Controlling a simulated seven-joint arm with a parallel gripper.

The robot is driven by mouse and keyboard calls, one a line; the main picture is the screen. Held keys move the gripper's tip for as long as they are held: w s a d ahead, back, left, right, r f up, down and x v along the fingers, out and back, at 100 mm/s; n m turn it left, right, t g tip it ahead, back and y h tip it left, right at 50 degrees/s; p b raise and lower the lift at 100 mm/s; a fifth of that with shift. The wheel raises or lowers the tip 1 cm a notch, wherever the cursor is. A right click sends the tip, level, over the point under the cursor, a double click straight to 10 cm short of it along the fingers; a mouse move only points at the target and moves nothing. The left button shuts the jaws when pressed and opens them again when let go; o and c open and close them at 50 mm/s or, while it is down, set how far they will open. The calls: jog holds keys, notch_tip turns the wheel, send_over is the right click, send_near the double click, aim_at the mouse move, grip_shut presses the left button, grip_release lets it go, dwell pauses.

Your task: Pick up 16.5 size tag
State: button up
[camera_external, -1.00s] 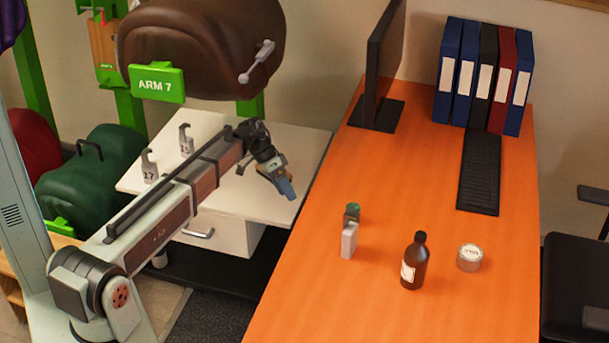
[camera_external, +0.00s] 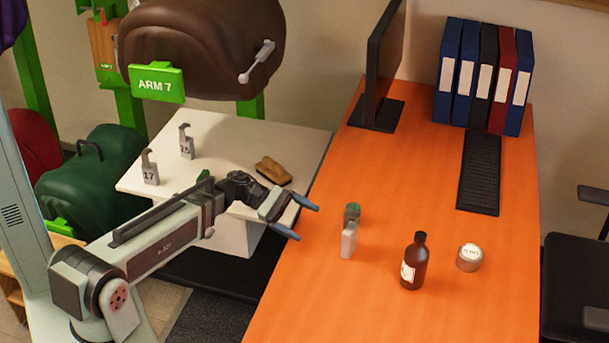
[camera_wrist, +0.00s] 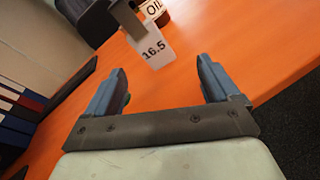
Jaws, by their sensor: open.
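The 16.5 size tag (camera_wrist: 152,48) shows in the wrist view as a white block with a dark hooked top, beyond and between my fingers. In the external view the tag (camera_external: 349,240) stands on the orange desk, its face not readable there.
A brown bottle (camera_external: 414,262) and a round jar (camera_external: 469,257) stand right of the tag. Size tags 17 (camera_external: 150,170) and another (camera_external: 186,143) stand on the white cabinet (camera_external: 235,143) beside a brown brush-like object (camera_external: 273,170). A monitor (camera_external: 378,70), keyboard (camera_external: 479,172) and binders (camera_external: 484,75) occupy the desk's back.

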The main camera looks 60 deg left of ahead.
aim_at(355, 232)
jog(key=n, duration=0.1)
jog(key=w+n+t, duration=0.1)
jog(key=n, duration=0.1)
jog(key=d+n+t+h, duration=0.1)
jog(key=n, duration=0.1)
jog(key=shift+w+r, duration=0.15)
jog(key=shift+r, duration=0.1)
jog(key=shift+w+d, duration=0.15)
jog(key=x, duration=0.8)
jog(key=shift+r, duration=0.1)
jog(key=shift+w+a+x, duration=0.1)
jog(key=shift+w+x, duration=0.05)
jog(key=shift+x, duration=1.25)
jog(key=shift+w+a+x, duration=0.1)
jog(key=shift+w+x, duration=0.05)
jog(key=shift+x, duration=1.2)
jog(key=shift+c, duration=0.3)
jog(key=c, duration=1)
